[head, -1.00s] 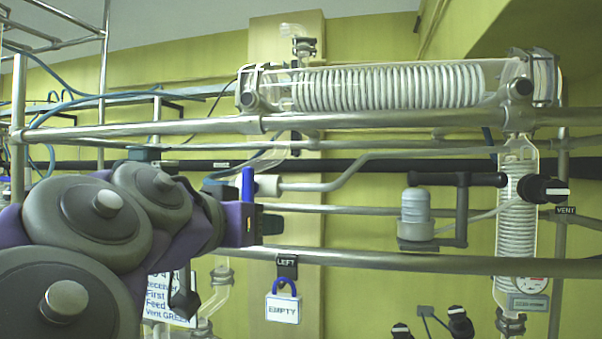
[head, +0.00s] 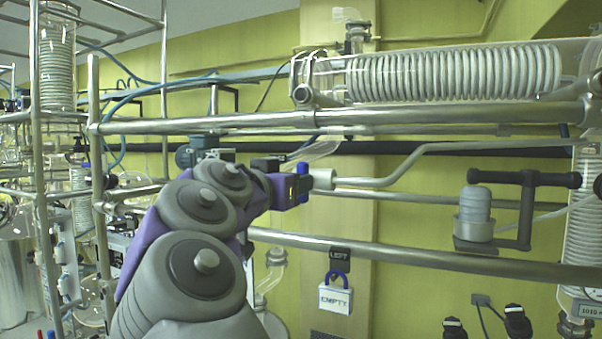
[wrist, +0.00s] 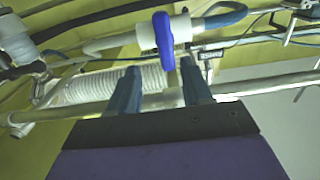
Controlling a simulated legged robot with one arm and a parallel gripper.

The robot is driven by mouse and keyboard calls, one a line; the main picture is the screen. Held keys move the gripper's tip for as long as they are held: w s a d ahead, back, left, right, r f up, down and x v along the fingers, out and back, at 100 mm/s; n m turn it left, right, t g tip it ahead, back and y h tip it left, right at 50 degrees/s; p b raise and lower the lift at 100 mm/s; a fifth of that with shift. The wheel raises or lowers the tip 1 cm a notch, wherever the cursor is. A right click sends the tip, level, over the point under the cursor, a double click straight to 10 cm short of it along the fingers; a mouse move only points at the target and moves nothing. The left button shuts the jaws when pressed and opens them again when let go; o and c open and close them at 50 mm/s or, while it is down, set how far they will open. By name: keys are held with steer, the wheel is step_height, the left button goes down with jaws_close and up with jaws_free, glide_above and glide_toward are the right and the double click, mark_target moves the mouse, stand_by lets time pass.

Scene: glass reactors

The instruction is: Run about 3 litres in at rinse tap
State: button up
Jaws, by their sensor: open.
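A tap with a blue lever handle (head: 304,169) and a white body (head: 323,180) sits on a metal pipe in the middle of the head view. In the wrist view the blue handle (wrist: 163,38) stands just beyond the fingertips, across the white body (wrist: 181,30). My gripper (wrist: 158,78) is open, with its two blue fingers apart and nothing held between them. In the head view my gripper (head: 290,188) is close beside the tap and hides part of the handle. I cannot read a name on the tap.
Steel rails (head: 420,256) run across below the tap, with a padlock marked EMPTY (head: 336,297) hanging under a LEFT tag (head: 340,257). A coiled glass condenser (head: 450,75) lies above right. A bracketed cup (head: 475,215) stands to the right.

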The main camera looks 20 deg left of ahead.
steer(key=shift+w+a+f+p, duration=0.1)
steer(key=shift+w+p, duration=0.9)
steer(key=shift+w, duration=2.3)
steer(key=shift+c, duration=0.7)
steer(key=shift+s+a+f, duration=0.1)
steer(key=shift+a, duration=0.1)
steer(key=c, duration=0.5)
jaws_close()
